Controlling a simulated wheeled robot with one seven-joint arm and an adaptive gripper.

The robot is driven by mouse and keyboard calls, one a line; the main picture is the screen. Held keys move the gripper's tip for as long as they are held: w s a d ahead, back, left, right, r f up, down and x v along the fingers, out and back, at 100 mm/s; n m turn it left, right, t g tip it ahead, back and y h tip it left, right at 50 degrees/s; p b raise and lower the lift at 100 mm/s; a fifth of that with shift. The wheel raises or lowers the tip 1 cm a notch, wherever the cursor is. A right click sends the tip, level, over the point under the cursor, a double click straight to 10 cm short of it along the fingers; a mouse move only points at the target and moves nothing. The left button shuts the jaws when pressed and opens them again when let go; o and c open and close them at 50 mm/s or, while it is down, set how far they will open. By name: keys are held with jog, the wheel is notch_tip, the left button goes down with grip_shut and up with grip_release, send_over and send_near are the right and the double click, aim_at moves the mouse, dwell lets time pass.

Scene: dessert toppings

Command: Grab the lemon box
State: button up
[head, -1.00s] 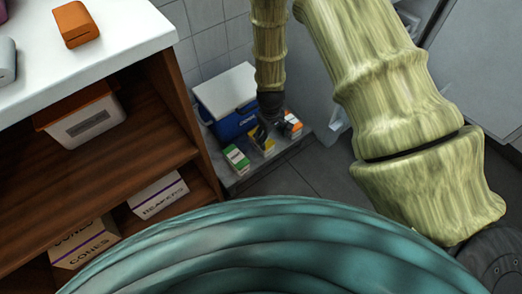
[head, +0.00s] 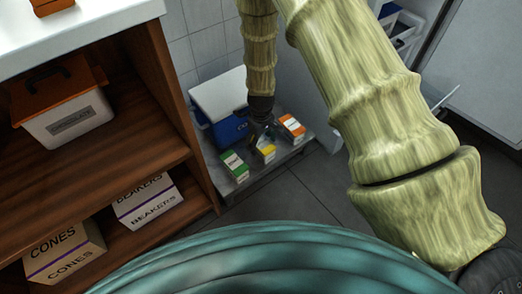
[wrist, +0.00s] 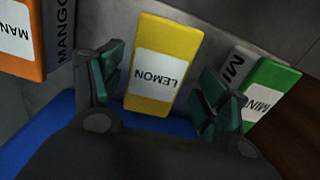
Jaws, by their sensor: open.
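The lemon box (wrist: 166,50) is yellow with a white label reading LEMON. In the wrist view it stands between the two spread fingers of my gripper (wrist: 158,95), with a finger on either side. Its lower part lies between the fingers and the rest extends beyond them. In the head view my gripper (head: 262,130) is just above and behind the lemon box (head: 267,154), at the end of my downward arm. My gripper is open and holds nothing. I cannot tell whether a finger touches the box.
A green mint box (head: 234,164) and an orange mango box (head: 292,126) flank the lemon box closely on a grey ledge (head: 243,188). A blue cooler with a white lid (head: 215,95) is behind. A wooden shelf (head: 180,120) stands left, with cones (head: 62,250) and beakers (head: 148,205) boxes.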

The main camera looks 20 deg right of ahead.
aim_at(262, 144)
jog(key=shift+w+d+f+b, duration=0.15)
jog(key=shift+f+b, duration=1.75)
jog(key=shift+f, duration=0.8)
jog(key=c, duration=1.3)
